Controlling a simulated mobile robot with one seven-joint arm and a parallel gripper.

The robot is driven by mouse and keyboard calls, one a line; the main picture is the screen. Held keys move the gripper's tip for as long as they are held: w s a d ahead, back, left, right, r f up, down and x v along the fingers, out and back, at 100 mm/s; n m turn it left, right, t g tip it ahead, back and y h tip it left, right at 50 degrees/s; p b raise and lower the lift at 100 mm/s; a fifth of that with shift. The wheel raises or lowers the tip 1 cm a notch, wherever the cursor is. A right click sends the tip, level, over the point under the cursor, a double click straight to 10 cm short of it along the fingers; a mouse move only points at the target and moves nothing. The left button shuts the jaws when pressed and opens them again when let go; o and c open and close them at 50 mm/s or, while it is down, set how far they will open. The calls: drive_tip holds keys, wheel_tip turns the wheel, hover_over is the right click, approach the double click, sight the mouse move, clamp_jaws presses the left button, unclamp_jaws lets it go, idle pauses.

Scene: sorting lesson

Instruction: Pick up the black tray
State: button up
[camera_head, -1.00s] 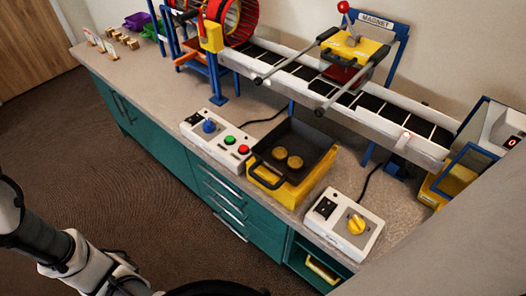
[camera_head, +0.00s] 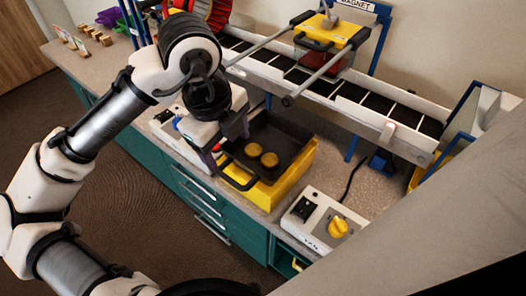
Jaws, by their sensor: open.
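The black tray (camera_head: 285,133) rests on a yellow stand (camera_head: 290,180) on the counter, with two round gold pieces (camera_head: 261,155) lying in it. Its black handle (camera_head: 238,183) sticks out at the front left. My gripper (camera_head: 228,160) is at the tray's left side, close to the handle, with its fingers pointing down. It is open. I cannot tell whether a finger touches the handle.
A conveyor (camera_head: 345,90) with a yellow magnet unit (camera_head: 333,30) runs behind the tray. A white control box with a yellow knob (camera_head: 338,228) stands to the right. Another control box (camera_head: 168,127) is partly hidden at left. A blue-framed bin (camera_head: 455,130) stands far right.

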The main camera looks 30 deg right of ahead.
wheel_tip(320, 180, down, 9)
drive_tip(key=shift+d+b, duration=0.4)
drive_tip(key=shift+d, duration=0.05)
drive_tip(key=shift+w+f, duration=0.1)
drive_tip(key=c, duration=1.1)
drive_tip(key=shift+o, duration=0.2)
